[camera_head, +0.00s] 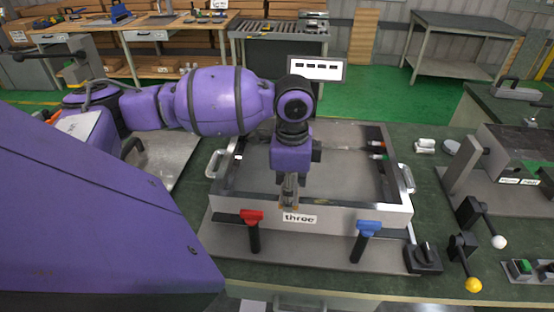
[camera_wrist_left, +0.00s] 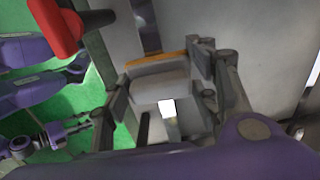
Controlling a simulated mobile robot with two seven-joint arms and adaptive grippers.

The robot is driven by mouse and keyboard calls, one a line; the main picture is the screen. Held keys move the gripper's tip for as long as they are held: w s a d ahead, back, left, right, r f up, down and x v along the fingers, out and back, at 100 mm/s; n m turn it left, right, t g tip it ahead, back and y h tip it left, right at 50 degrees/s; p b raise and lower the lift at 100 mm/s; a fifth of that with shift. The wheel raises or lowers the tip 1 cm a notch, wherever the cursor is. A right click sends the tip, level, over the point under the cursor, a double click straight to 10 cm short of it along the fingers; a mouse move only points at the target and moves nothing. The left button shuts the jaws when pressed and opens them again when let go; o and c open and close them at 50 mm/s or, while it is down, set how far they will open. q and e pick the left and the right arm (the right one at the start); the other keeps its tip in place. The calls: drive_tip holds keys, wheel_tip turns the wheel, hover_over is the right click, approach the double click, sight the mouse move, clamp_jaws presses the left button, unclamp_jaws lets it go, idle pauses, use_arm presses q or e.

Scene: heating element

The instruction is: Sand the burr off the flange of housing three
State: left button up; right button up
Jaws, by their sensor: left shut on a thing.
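Housing three, an open grey metal box (camera_head: 345,213) with a "three" label (camera_head: 299,218) on its front wall, sits on a base plate on the bench. My left gripper (camera_head: 290,192) points down at the middle of its front rim. In the left wrist view the left gripper (camera_wrist_left: 165,98) is shut on a grey sanding block (camera_wrist_left: 158,88) with an orange-brown edge. The block is at or just above the front flange; contact cannot be told. No burr can be made out.
A red clamp handle (camera_head: 251,216) and a blue one (camera_head: 369,228) stand at the housing's front. A black rotary switch (camera_head: 424,257) is at the right front corner. Levers with white (camera_head: 499,242) and yellow (camera_head: 473,285) knobs stand farther right.

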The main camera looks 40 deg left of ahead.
use_arm(q)
drive_tip(key=r, duration=0.1)
drive_tip(key=r+p, duration=0.1)
drive_tip(key=r, duration=0.2)
drive_tip(key=shift+s+a, duration=0.2)
drive_tip(key=shift+a, duration=0.15)
drive_tip(key=shift+w+d+r, duration=0.3)
drive_tip(key=shift+w+r, duration=0.1)
drive_tip(key=shift+s+r, duration=0.1)
drive_tip(key=shift+r, duration=0.25)
drive_tip(key=shift+s+a+r, duration=0.1)
drive_tip(key=shift+s+r, duration=0.05)
drive_tip(key=shift+r, duration=0.25)
drive_tip(key=shift+s+a+r, duration=0.1)
drive_tip(key=shift+r, duration=0.7)
drive_tip(key=shift+d+r, duration=0.15)
drive_tip(key=shift+r, duration=0.2)
use_arm(e)
drive_tip(key=shift+d+r, duration=0.1)
drive_tip(key=shift+r, duration=0.6)
drive_tip(key=shift+w, duration=0.1)
